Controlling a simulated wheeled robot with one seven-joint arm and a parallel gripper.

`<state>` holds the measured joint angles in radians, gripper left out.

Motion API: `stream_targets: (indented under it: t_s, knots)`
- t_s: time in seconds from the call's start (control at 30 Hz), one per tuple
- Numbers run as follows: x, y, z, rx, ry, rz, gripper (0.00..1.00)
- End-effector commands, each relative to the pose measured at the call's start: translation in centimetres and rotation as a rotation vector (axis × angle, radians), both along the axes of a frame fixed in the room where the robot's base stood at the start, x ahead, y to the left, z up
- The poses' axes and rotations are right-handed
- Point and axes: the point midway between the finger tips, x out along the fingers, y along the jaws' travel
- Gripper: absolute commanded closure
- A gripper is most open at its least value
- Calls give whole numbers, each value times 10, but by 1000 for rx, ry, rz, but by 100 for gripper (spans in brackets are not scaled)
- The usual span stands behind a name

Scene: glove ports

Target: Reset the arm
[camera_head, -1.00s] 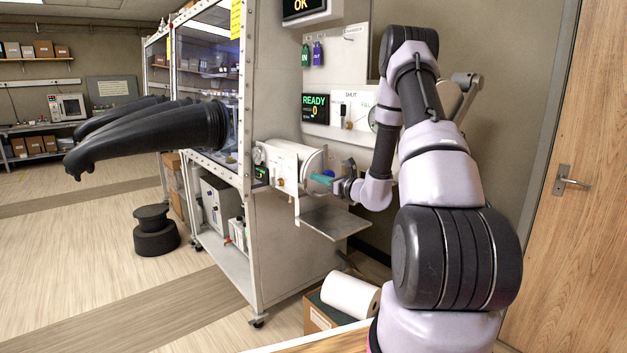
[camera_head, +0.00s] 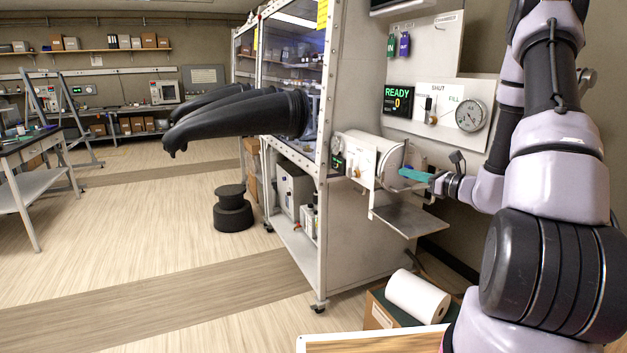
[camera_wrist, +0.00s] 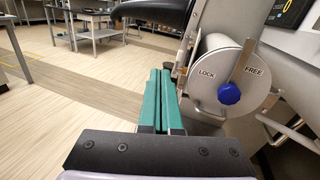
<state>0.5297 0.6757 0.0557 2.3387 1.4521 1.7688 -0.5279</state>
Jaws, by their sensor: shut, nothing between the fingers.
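My gripper (camera_head: 413,174) has teal fingers and reaches in from the right, in front of the antechamber cylinder (camera_head: 385,150) on the side of the glove box. In the wrist view my gripper (camera_wrist: 158,78) has its two fingers side by side, shut and empty. The round chamber door (camera_wrist: 222,82) is right of the fingers in that view. It bears the words LOCK and FREE, a blue knob (camera_wrist: 229,93) and a metal handle. I cannot tell the exact gap between fingertips and door.
A metal shelf (camera_head: 410,219) juts out below my gripper. A white roll (camera_head: 417,296) lies on a box beneath it. Black gloves (camera_head: 240,120) stick out from the glove box front. A black stool (camera_head: 233,208) stands on the open floor at left. The wall panel reads READY and SHUT.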

Motion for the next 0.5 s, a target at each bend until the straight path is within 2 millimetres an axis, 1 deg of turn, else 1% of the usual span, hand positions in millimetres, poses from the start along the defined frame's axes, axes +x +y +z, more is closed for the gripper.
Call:
stream_targets:
  t_s: [0.03,0.07,0.1,0.17,0.2,0.23,0.3,0.37,0.4,0.47,0.5]
  knots:
    - [-7,21,22,-50,-27,83,100]
    - [-14,35,33,-83,-39,138,100]
    - [-24,52,47,-133,-55,213,100]
    - [-43,77,65,-216,-78,326,100]
    - [-56,91,75,-274,-93,397,100]
    - [-67,102,82,-320,-105,448,100]
    - [-92,121,96,-431,-132,561,100]
    - [-114,134,105,-534,-156,648,100]
    - [-129,140,110,-605,-173,702,100]
    - [-150,147,116,-715,-199,777,100]
    - [-164,150,120,-792,-218,822,100]
